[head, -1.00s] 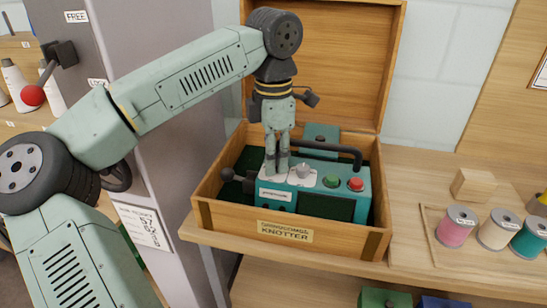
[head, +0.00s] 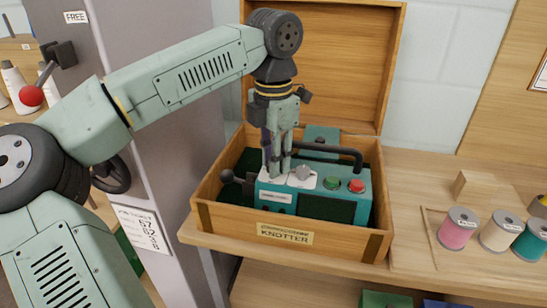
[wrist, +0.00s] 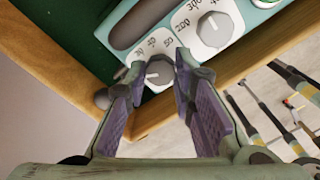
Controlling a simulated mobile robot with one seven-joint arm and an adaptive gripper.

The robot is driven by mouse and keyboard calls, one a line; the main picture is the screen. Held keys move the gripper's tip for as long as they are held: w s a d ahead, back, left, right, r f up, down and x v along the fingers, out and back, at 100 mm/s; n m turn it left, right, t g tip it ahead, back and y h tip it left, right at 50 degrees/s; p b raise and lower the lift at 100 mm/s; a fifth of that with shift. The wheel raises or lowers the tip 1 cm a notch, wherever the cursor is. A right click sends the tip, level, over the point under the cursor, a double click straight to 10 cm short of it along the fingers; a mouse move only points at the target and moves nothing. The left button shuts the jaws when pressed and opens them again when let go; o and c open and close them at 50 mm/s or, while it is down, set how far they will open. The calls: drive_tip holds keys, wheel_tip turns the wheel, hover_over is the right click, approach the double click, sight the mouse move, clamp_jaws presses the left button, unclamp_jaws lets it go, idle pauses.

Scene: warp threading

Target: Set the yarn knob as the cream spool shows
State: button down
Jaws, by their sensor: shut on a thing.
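The teal knotter (head: 318,182) sits in an open wooden box. Its panel carries two grey knobs on white dial plates. My gripper (head: 275,173) points down over the left knob. In the wrist view its two purple-padded fingers (wrist: 160,66) stand either side of this left knob (wrist: 159,72), shut on it. The numbers 30, 40 and 50 show around it; the pointer's exact setting is hard to read. The right knob (wrist: 214,29) has 200 and 300 beside it and is free. The cream spool (head: 497,232) stands on the bench at the right; its top label is too small to read.
A pink spool (head: 458,229) and a teal spool (head: 532,241) flank the cream one. A wooden block (head: 474,186) lies behind them. The box's front wall (head: 232,220), a black handle (head: 330,150) and green and red buttons (head: 356,186) lie close to my gripper.

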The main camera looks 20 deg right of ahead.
drive_tip(key=c, duration=1.6)
unclamp_jaws()
drive_tip(key=shift+c, duration=0.2)
wheel_tip(320, 180, up, 12)
